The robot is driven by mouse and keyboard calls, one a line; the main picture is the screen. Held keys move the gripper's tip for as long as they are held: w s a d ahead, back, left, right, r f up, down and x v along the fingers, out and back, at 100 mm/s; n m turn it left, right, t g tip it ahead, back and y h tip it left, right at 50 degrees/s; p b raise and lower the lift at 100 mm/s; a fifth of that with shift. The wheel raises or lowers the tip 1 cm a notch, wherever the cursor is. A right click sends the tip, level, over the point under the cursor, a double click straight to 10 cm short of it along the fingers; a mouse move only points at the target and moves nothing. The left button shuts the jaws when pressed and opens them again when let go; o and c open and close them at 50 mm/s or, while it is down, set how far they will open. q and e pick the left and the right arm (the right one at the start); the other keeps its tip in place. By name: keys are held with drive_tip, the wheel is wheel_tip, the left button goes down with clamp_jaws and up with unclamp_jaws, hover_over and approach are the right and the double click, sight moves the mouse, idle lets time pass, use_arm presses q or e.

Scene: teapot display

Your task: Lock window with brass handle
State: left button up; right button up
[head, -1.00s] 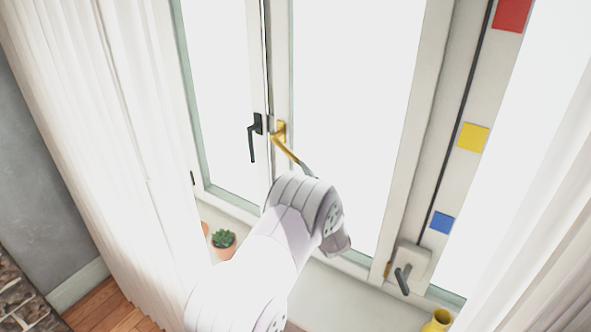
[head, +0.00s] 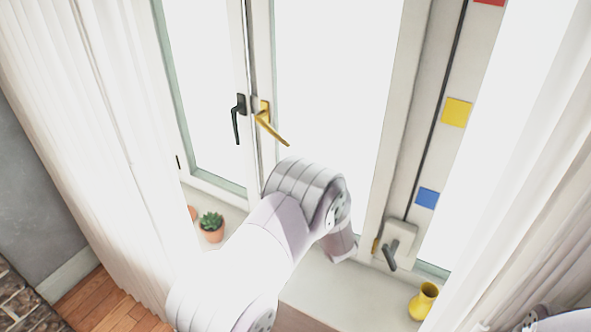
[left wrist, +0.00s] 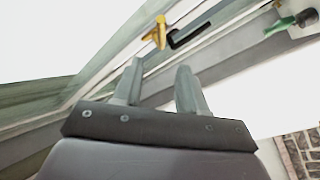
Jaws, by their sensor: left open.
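The brass handle (head: 272,124) is on the right-hand window sash, its lever slanting down to the right. It also shows in the left wrist view (left wrist: 158,32), beyond my fingertips and apart from them. A dark handle (head: 238,119) hangs almost straight down on the sash beside it, to the left. My left arm reaches up in front of the window, and its fingers are hidden in the head view. In the left wrist view my left gripper (left wrist: 160,66) is open with nothing between its two fingers. My right gripper is not in view.
A potted succulent (head: 211,227) stands on the sill (head: 335,288) at the left, a yellow vase (head: 424,300) at the right. White curtains (head: 85,130) hang at both sides.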

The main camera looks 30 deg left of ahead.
use_arm(q)
drive_tip(key=shift+b, duration=0.3)
drive_tip(key=b+v, duration=0.6)
drive_tip(key=v, duration=0.6)
drive_tip(key=shift+s+d, duration=0.2)
drive_tip(key=shift+f, duration=0.1)
